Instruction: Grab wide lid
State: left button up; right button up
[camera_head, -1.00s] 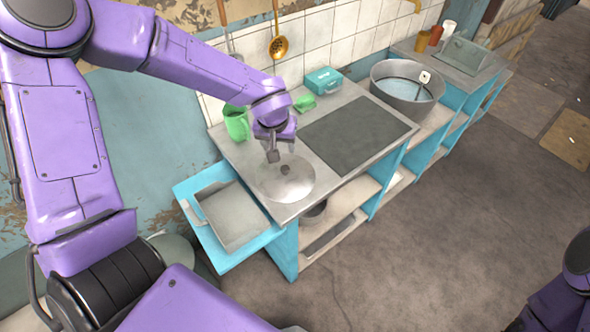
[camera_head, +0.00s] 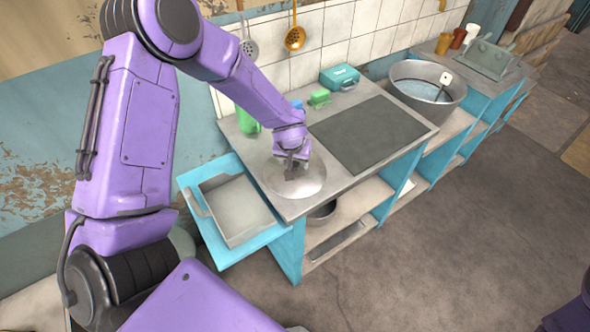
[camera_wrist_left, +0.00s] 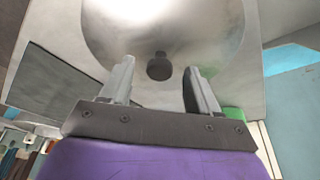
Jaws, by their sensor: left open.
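The wide lid (camera_head: 311,187) is a round grey metal disc lying on the left end of the counter. Its small dark knob (camera_wrist_left: 159,66) shows in the left wrist view, ahead of and between my finger tips. My left gripper (camera_head: 291,172) is right over the lid's middle in the head view and hides the knob there. In the wrist view the left gripper (camera_wrist_left: 158,75) has its two fingers apart, with nothing held between them. I cannot tell whether the fingers touch the lid. My right gripper is not in view.
A green mug (camera_head: 247,122) stands behind the lid, partly hidden by my arm. A dark hob plate (camera_head: 372,134) lies to the right. A grey tray (camera_head: 238,212) sits at the left, and a large metal pot (camera_head: 427,90) stands further right.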

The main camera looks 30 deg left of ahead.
pick_arm(q)
jog(key=shift+w+f, duration=0.2)
jog(key=shift+f, duration=0.05)
jog(key=shift+s+r, duration=0.1)
jog(key=shift+s, duration=0.05)
grip_shut()
jog(key=shift+r, duration=0.1)
